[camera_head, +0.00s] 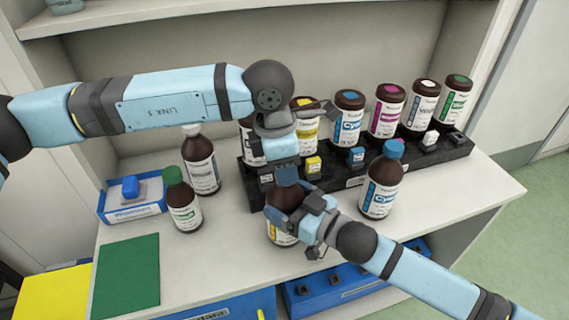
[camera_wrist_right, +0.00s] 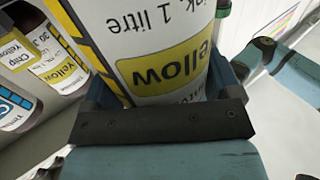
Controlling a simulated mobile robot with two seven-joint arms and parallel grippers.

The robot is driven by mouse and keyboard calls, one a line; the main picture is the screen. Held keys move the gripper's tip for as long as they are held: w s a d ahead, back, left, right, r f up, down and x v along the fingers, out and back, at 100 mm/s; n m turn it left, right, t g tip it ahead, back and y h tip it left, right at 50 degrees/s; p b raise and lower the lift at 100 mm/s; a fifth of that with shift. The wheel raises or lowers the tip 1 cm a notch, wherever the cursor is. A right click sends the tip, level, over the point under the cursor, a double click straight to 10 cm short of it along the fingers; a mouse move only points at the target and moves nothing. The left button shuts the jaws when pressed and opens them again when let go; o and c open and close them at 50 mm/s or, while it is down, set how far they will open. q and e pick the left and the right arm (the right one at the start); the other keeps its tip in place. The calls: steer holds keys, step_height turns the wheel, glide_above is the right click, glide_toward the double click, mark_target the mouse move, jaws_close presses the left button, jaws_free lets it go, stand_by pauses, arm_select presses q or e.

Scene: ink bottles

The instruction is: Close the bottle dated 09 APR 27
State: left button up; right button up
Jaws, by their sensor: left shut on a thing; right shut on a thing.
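A brown bottle with a yellow-banded label (camera_head: 281,236) stands upright at the shelf's front. In the right wrist view its label (camera_wrist_right: 165,72) reads Yellow, upside down; I can read no date. My right gripper (camera_head: 297,210) is shut around its body from the front right. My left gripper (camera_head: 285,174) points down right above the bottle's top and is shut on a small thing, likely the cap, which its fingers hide. I cannot tell whether the cap touches the neck.
Behind is a black rack (camera_head: 345,183) with several capped bottles and small colour blocks. A blue-capped bottle (camera_head: 381,185) stands close right. A green-capped bottle (camera_head: 182,204) and a white-capped bottle (camera_head: 201,163) stand left, near a blue tray (camera_head: 133,211).

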arm_select(q)
steer(key=m, duration=0.6)
steer(key=shift+g, duration=0.4)
steer(key=m, duration=0.4)
steer(key=shift+w+g, duration=0.1)
steer(key=shift+g, duration=0.2)
steer(key=m+y, duration=0.1)
steer(key=m, duration=0.5)
steer(key=shift+d+g, duration=0.1)
steer(key=shift+g, duration=0.2)
steer(key=m+y, duration=0.1)
steer(key=m, duration=0.3)
steer(key=shift+m, duration=0.3)
steer(key=m+y, duration=0.1)
steer(key=m, duration=0.5)
steer(key=shift+d+m, duration=0.1)
steer(key=shift+m, duration=0.2)
steer(key=m+t, duration=0.1)
steer(key=m, duration=0.6)
steer(key=shift+y, duration=0.3)
steer(key=o, duration=0.9)
